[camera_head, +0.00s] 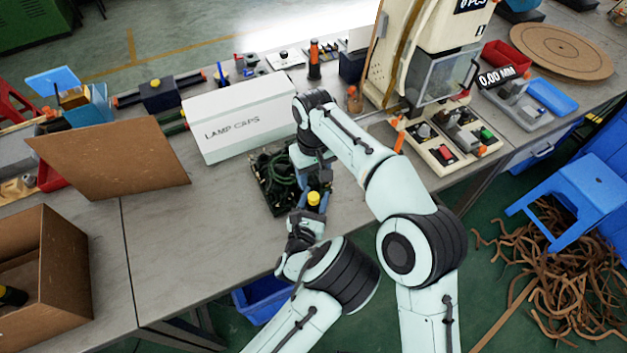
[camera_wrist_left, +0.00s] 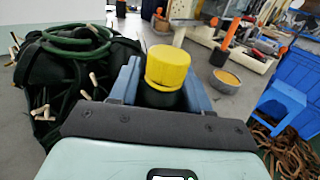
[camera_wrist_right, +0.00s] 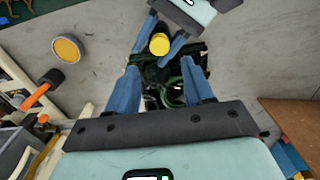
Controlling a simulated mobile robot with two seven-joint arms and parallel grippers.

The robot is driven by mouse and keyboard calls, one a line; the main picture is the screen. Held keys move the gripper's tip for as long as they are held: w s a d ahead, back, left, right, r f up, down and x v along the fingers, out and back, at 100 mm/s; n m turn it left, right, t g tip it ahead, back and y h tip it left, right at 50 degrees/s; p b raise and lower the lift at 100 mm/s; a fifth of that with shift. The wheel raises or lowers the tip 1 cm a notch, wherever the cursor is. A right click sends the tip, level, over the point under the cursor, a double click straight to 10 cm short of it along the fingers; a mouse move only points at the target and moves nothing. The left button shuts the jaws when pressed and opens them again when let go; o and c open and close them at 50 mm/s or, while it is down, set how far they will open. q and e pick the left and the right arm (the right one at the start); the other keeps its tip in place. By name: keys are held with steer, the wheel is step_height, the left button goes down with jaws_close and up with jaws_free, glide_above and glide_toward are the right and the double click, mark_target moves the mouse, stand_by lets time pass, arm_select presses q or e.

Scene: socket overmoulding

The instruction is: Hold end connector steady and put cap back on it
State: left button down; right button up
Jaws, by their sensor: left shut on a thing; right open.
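A yellow cap (camera_head: 313,198) sits upright on top of a dark end connector (camera_wrist_left: 165,98). The cap's ribbed side and flat top show in the left wrist view (camera_wrist_left: 168,66), and its top shows in the right wrist view (camera_wrist_right: 159,44). My left gripper (camera_wrist_left: 160,92) is shut on the connector, with its blue fingers on either side below the cap. How tightly the cap is seated cannot be told. My right gripper (camera_wrist_right: 165,85) is open and empty, its fingers pointing down over the cable bundle, beside the left gripper. Its fingertips are partly hidden in the head view.
Dark green cables (camera_head: 272,182) lie coiled beside the grippers, with pale ends. A white LAMP CAPS box (camera_head: 240,118) stands behind them. A round tub (camera_wrist_right: 68,48) and an orange-handled tool (camera_wrist_right: 40,92) lie nearby. A press machine (camera_head: 425,60) stands at back right.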

mark_target(314, 196)
steer(key=shift+f, duration=4)
jaws_close()
steer(key=shift+o, duration=0.7)
jaws_free()
